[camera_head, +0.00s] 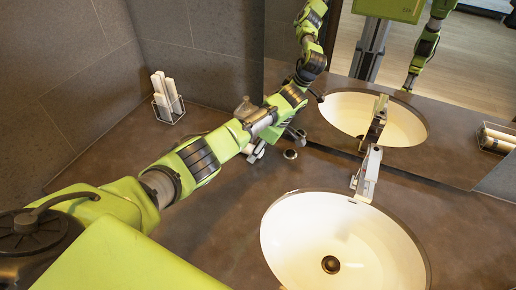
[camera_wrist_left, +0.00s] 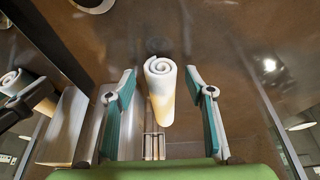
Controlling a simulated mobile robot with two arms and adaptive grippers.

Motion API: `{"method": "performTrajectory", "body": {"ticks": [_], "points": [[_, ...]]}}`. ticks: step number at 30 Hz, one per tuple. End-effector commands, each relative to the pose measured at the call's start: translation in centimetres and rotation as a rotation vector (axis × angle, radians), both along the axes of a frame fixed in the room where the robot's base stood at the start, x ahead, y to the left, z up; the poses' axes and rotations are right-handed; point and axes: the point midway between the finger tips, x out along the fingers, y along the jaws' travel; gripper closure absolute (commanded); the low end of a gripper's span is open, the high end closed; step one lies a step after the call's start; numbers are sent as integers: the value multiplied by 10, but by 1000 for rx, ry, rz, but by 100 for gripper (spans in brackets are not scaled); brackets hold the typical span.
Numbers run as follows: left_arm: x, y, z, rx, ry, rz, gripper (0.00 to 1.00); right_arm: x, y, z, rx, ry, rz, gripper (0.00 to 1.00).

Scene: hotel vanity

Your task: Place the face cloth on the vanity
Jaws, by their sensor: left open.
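The face cloth is a white, tightly rolled cloth (camera_wrist_left: 160,90) standing on end in the left wrist view. My left gripper (camera_wrist_left: 160,95) is open, with one finger on each side of the roll and a visible gap to both. Narrow metal bars show just below the roll. In the head view my left gripper (camera_head: 268,138) is over the back of the brown vanity top (camera_head: 190,215), near the mirror; my own arm hides much of that spot. My right gripper is not seen directly.
A wire rack (camera_head: 168,112) with several white rolls stands at the back left. A white oval basin (camera_head: 340,240) and its tap (camera_head: 368,172) are at the right. The mirror (camera_head: 440,140) rises behind. The counter's front left is partly covered by my arm.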

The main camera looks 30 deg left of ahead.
Motion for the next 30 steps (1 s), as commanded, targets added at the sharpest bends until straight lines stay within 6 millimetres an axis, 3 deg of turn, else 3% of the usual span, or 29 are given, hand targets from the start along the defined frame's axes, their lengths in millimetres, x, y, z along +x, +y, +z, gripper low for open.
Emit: {"method": "performTrajectory", "body": {"ticks": [5,13,18,30], "points": [[2,-7,15,-2,-5,-2,51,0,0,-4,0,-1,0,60],[3,-30,68,-2,-6,-2,51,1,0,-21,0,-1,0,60],[3,-40,104,0,0,-1,51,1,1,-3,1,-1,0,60],[3,-46,113,0,0,0,51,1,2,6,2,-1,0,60]]}}
